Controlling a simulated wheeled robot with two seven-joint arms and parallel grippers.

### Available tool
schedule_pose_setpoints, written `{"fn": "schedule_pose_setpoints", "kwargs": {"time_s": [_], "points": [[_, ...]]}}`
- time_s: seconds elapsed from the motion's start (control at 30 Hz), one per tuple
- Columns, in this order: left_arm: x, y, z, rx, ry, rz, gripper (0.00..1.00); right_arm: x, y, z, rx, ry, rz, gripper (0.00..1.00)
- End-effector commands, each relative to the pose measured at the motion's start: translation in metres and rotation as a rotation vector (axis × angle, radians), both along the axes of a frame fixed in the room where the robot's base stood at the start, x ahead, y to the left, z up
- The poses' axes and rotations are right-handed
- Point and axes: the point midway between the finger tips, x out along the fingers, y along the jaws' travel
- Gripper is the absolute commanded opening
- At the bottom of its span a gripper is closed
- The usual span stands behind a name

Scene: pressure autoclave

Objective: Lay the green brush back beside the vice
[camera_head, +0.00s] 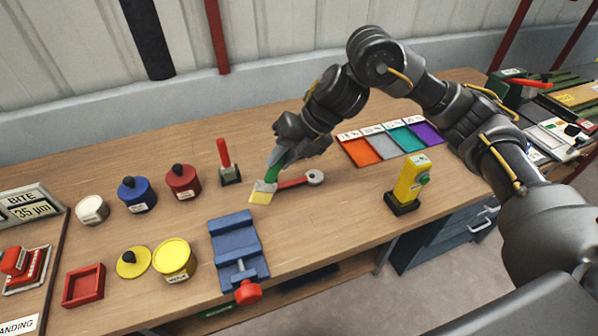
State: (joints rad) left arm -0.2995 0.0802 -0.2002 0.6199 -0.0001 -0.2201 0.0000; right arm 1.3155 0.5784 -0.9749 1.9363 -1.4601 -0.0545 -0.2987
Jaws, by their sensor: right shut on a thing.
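The green brush (273,172) with pale yellow bristles (262,193) is in my right gripper (282,156), bristles pointing down and to the left. My right gripper is shut on its green handle. The brush is close above or at the bench top; I cannot tell whether the bristles touch it. The blue vice (234,243) with a red knob stands at the front edge of the bench, nearer and a little left of the brush. My left gripper is not in view.
A red-handled wrench (299,181) lies just right of the brush. A red-handled tool (228,164) stands upright on its left. Blue (137,195), red (184,182) and white (92,210) pots, an open yellow pot (174,260), colour swatches (391,143) and a yellow device (411,182) surround clear bench.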

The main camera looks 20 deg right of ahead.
Motion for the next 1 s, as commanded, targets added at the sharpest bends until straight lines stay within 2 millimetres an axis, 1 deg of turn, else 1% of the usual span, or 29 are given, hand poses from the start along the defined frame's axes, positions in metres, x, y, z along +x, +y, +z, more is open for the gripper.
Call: {"fn": "schedule_pose_setpoints", "kwargs": {"time_s": [0.03,0.13,0.2,0.3,0.4,0.57,0.67,0.8,0.9,1.0], "points": [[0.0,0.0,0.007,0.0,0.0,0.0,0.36,0.006,-0.012,-0.004,0.0,0.008,-0.008,0.0],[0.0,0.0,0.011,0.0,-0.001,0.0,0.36,0.012,-0.024,-0.026,-0.001,0.007,-0.005,0.0],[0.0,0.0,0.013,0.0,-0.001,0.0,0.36,0.018,-0.032,-0.036,-0.001,0.005,-0.004,0.0],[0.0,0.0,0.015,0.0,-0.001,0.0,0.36,0.022,-0.039,-0.047,-0.001,0.003,-0.002,0.0],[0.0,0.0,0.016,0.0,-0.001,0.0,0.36,0.024,-0.042,-0.052,0.0,-0.001,-0.001,0.0],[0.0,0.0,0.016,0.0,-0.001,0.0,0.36,0.026,-0.044,-0.055,0.0,-0.001,-0.001,0.0],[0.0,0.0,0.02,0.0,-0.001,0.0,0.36,0.029,-0.051,-0.065,-0.002,0.003,-0.003,0.0],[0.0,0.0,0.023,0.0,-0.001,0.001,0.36,0.028,-0.049,-0.085,0.0,0.002,0.0,0.0],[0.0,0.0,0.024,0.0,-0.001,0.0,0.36,0.028,-0.049,-0.093,-0.001,0.0,0.0,0.0],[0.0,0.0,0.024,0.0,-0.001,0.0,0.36,0.029,-0.049,-0.094,0.0,-0.002,0.001,0.0]]}}
